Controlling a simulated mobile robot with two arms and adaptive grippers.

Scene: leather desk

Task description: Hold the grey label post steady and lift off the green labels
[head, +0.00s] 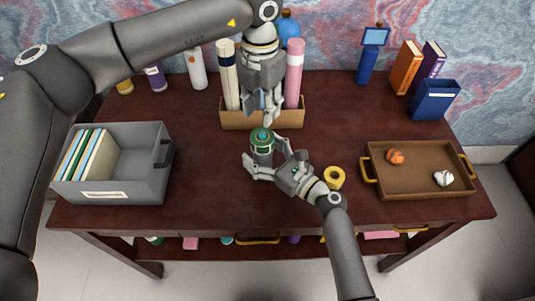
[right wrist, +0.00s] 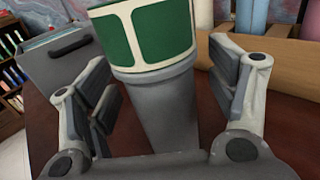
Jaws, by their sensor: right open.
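The grey label post (head: 263,160) stands upright near the middle of the desk, and it also shows in the right wrist view (right wrist: 168,110). The green labels (head: 261,141) form a band with white borders around its upper part, seen close up in the right wrist view (right wrist: 160,35). My right gripper (head: 262,154) is open, with one finger on each side of the post below the labels. In the right wrist view, gaps show between the post and both fingers. My left gripper (head: 262,116) points down above and behind the post, apart from it; its finger opening is unclear.
A cardboard box (head: 290,117) with tall rolls stands just behind. A grey file bin (head: 140,180) is at left, and a brown tray (head: 420,185) with two small items is at right. A yellow roll (head: 335,178) lies close to my right wrist.

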